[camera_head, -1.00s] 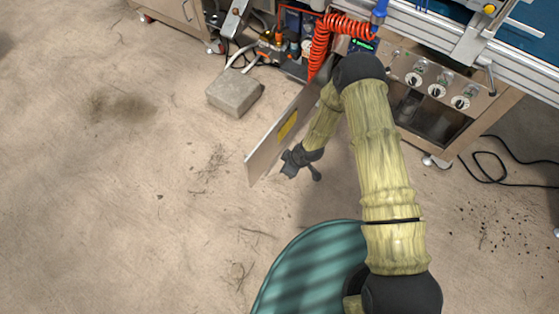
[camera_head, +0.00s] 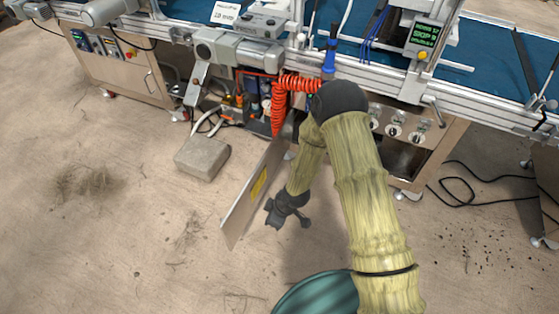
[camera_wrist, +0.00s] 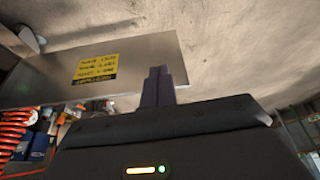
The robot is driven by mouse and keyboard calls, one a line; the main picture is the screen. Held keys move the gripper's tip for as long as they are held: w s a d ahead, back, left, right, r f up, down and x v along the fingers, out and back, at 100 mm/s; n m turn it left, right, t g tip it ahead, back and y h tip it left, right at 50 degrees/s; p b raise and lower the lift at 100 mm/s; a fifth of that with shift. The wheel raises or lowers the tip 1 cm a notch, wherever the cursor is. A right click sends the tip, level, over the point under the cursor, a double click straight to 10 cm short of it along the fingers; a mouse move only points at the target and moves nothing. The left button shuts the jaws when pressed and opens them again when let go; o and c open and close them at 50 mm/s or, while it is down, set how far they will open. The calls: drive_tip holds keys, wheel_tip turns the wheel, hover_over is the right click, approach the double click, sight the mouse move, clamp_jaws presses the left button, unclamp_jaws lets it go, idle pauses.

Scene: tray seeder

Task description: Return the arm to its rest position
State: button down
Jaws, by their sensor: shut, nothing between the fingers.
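My arm is folded in front of the machine in the head view, with its elbow high and its forearm hanging down. My gripper (camera_head: 272,214) is at the low end, above the concrete floor, just right of the open panel door. In the wrist view the two dark fingers of my gripper (camera_wrist: 158,82) are together with nothing between them. They stand out in front of the metal door, and I cannot tell how large the gap is.
The open panel door (camera_head: 242,212) with a yellow label (camera_wrist: 97,67) is close to my gripper. A concrete block (camera_head: 202,157) lies on the floor at left. A red coiled hose (camera_head: 279,103) hangs from the machine (camera_head: 410,128). A black cable (camera_head: 452,178) lies at right.

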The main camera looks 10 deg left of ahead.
drive_tip(key=w+d+r+m+t+h, duration=0.3)
drive_tip(key=d+r+m, duration=0.4)
drive_tip(key=d+r, duration=0.8)
drive_tip(key=s+d+r+m+g+h, duration=0.1)
drive_tip(key=s+d+r+m, duration=0.4)
drive_tip(key=r, duration=0.3)
drive_tip(key=s+d+r+m, duration=0.4)
drive_tip(key=d+r, duration=0.3)
drive_tip(key=r, duration=0.1)
drive_tip(key=w+p+v, duration=0.2)
drive_tip(key=p+v, duration=0.8)
drive_tip(key=w+r+p+v, duration=0.1)
drive_tip(key=w+p+v, duration=0.1)
drive_tip(key=p+v, duration=0.8)
drive_tip(key=shift+w+a+r+p, duration=0.15)
drive_tip(key=shift+w+a+p, duration=0.25)
drive_tip(key=shift+a, duration=0.1)
